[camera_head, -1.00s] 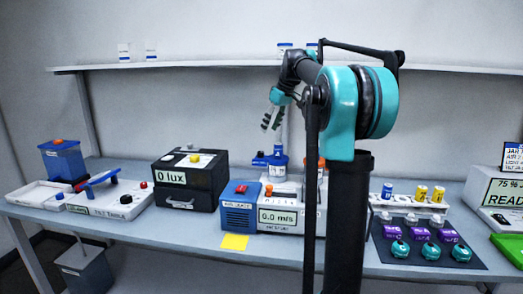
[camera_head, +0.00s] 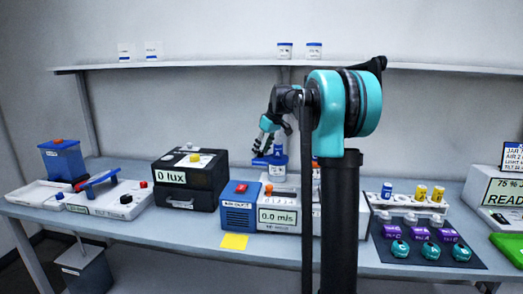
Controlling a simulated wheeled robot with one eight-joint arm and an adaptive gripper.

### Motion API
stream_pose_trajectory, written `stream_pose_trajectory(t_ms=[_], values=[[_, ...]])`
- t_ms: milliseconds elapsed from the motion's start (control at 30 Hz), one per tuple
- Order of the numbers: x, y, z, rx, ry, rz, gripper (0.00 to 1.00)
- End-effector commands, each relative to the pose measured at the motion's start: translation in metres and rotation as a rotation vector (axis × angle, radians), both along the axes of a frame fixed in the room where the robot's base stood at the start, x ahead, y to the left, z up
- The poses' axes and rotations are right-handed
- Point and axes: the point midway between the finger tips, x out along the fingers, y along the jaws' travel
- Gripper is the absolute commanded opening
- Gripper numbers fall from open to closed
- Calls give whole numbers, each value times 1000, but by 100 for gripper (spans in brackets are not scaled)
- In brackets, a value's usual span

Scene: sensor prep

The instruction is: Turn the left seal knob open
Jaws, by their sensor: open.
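No part is readably labelled as a seal knob, so I cannot tell for certain which one it is. An orange knob (camera_head: 269,190) stands at the left of the white box (camera_head: 283,199) reading 0.0 m/s. Another orange part (camera_head: 315,163) shows farther back, mostly hidden by my arm. A blue-and-white jar (camera_head: 279,150) with a blue base stands behind the left orange knob. My gripper (camera_head: 261,150) is open and empty, pointing down just above and left of this jar. Whether it touches the jar is unclear. The right of the white box is hidden behind my arm.
A black box (camera_head: 189,179) reading 0 lux and a tilt table (camera_head: 103,199) stand left. A blue box (camera_head: 239,206) adjoins the white box. Several small jars and teal round pieces (camera_head: 430,250) stand right. A yellow note (camera_head: 234,241) lies in front. A shelf (camera_head: 200,66) runs above.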

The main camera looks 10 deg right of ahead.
Motion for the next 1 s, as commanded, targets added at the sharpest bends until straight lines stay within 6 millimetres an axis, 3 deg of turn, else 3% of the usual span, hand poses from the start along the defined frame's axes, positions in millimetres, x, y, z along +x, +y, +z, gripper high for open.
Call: stream_pose_trajectory(t_ms=[67,433,767,1000], values=[[0,0,0,0,0,0,44],[0,0,0,0,0,0,0],[0,0,0,-1,-1,-39,0],[-1,2,0,1,-1,-175,0]])
